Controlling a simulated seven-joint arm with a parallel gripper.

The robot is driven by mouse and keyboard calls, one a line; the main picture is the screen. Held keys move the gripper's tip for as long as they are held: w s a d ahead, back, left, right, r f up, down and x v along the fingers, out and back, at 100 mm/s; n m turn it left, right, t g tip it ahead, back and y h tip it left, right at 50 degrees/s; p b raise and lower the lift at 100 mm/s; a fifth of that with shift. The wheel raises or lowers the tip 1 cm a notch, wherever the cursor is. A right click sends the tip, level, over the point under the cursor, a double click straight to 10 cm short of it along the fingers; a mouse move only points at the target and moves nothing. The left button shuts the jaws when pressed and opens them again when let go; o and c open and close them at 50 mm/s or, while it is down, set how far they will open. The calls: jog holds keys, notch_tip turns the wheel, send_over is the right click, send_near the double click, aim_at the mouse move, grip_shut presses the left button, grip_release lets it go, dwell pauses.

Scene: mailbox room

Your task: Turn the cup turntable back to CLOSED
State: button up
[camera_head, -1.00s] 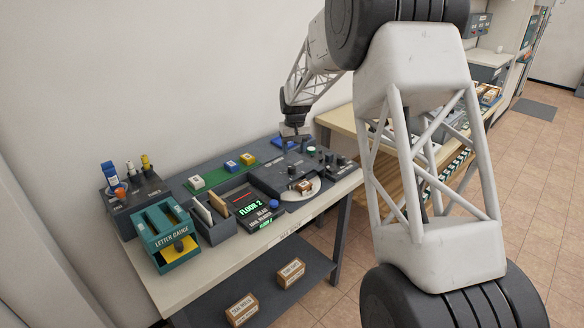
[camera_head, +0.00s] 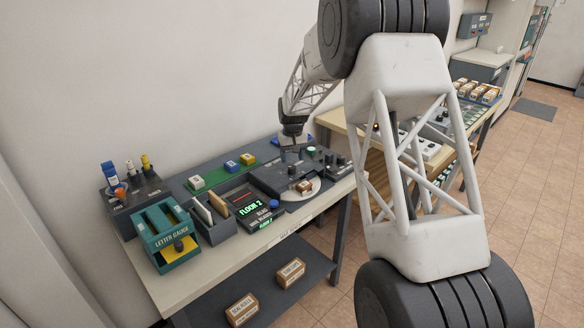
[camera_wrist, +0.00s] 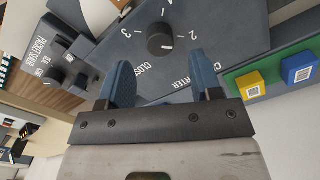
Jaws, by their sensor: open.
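The dark round knob (camera_wrist: 161,40) sits on a grey panel in the wrist view, ringed by the marks 1, 2, 3 and CLOSED. A pale pointer mark on it seems to face the 2 side, though it is small. A pale round turntable (camera_head: 305,190) with a small brown box on it shows in the head view. Its pale edge seems to show at the top of the wrist view (camera_wrist: 98,14). My gripper (camera_wrist: 162,65) is open and empty, its blue fingers apart, with the knob just beyond them. In the head view my gripper (camera_head: 292,146) is low over the back of the dark panel.
A yellow block (camera_wrist: 249,85) and a blue block (camera_wrist: 299,68) stand on a green strip beside the panel. A packet sealer panel (camera_wrist: 62,65) with knobs lies on the other side. The letter gauge (camera_head: 168,238) stands farther left on the table.

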aim_at(292, 167)
jog(key=shift+f, duration=2.45)
jog(key=shift+c, duration=0.2)
grip_shut()
